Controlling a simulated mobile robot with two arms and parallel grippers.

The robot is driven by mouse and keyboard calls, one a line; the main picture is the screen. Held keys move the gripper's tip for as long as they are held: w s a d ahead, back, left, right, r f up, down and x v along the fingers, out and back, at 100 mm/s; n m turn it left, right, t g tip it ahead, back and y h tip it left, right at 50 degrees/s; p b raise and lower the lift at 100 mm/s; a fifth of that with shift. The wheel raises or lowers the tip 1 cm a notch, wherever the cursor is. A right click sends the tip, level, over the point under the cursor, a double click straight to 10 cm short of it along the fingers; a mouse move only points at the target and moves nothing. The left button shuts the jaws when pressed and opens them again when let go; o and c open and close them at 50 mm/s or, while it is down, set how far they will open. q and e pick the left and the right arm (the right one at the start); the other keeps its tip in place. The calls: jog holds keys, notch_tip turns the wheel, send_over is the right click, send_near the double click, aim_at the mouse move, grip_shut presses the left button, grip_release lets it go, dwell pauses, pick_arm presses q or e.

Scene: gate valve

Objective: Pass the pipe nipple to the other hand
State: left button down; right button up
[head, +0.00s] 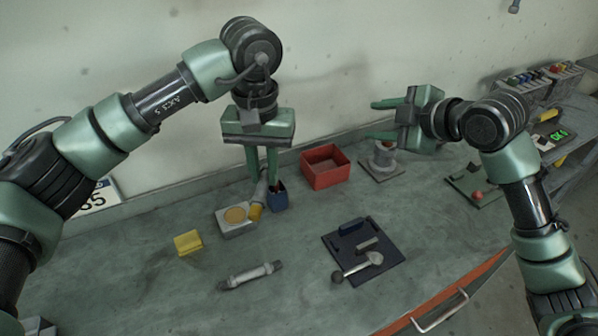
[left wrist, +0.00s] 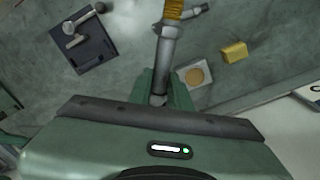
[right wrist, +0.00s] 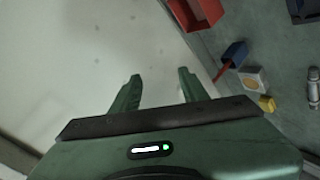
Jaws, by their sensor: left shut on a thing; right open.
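The pipe nipple (head: 262,190) is a slim grey metal piece with a yellow lower end. My left gripper (head: 263,176) is shut on its upper part and holds it pointing down above the bench. In the left wrist view the pipe nipple (left wrist: 167,45) stretches away from the fingers (left wrist: 159,84), its yellow end farthest off. My right gripper (head: 372,119) is open and empty, off to the right with its fingers pointing left. In the right wrist view its fingers (right wrist: 157,82) are apart with only the wall between them; the pipe nipple is not seen there.
A grey flanged part (head: 382,160) stands behind.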

jog(key=s+a+r+n+g+y, duration=0.2)
jog(key=s+a+r+n+g, duration=0.1)
jog(key=s+a+r+n, duration=0.55)
jog(key=s+a+n+g+h, duration=0.1)
jog(key=s+a+n, duration=0.3)
jog(key=s+n, duration=0.15)
jog(key=s+a+n+g, duration=0.1)
jog(key=s+a+n, duration=0.2)
jog(key=s+n, duration=0.3)
jog(key=m+h, duration=0.1)
jog(key=m, duration=0.4)
send_near(263, 192)
jog(key=v, duration=0.3)
jog(key=x, duration=1.2)
jog(key=shift+f, duration=0.15)
grip_shut()
pick_arm(q)
jog(key=c, duration=1.2)
grip_release()
jog(key=shift+c, duration=0.2)
